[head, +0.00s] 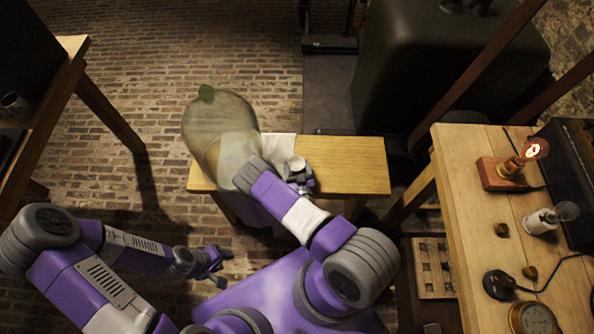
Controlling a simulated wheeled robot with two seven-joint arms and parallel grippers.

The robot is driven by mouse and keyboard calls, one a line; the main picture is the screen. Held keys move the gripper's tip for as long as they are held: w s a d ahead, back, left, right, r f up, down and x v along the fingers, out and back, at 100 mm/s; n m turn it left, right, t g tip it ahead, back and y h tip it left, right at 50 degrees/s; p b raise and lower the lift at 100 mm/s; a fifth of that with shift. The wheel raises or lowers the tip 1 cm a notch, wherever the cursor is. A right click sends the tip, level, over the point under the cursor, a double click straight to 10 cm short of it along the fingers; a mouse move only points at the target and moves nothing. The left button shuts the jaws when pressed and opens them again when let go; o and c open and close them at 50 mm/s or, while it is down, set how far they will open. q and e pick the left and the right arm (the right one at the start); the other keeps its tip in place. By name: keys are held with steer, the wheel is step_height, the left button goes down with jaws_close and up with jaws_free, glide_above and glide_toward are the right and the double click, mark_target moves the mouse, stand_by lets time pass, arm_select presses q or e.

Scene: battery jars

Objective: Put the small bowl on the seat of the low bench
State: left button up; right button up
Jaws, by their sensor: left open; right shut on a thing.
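The low bench (355,170) has a light wooden seat and stands in front of me at the middle of the head view. A small pale round bowl (296,164) is at my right gripper (301,179), over the bench seat. My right gripper is shut on the bowl; its fingers are partly hidden. I cannot tell whether the bowl touches the seat. My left gripper (217,266) is open and empty, low at the left and short of the bench.
The seat's right part is clear. A workbench (470,240) with a lit bulb (535,149) is at the right. A table (70,50) is at the far left.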

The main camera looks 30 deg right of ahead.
steer(key=shift+f, duration=0.8)
steer(key=shift+f, duration=0.1)
steer(key=shift+f+b, duration=0.15)
steer(key=shift+b, duration=0.2)
steer(key=o, duration=1)
steer(key=shift+o, duration=0.2)
steer(key=shift+r+p, duration=0.35)
steer(key=p+v, duration=0.3)
steer(key=v, duration=0.9)
steer(key=shift+p, duration=0.3)
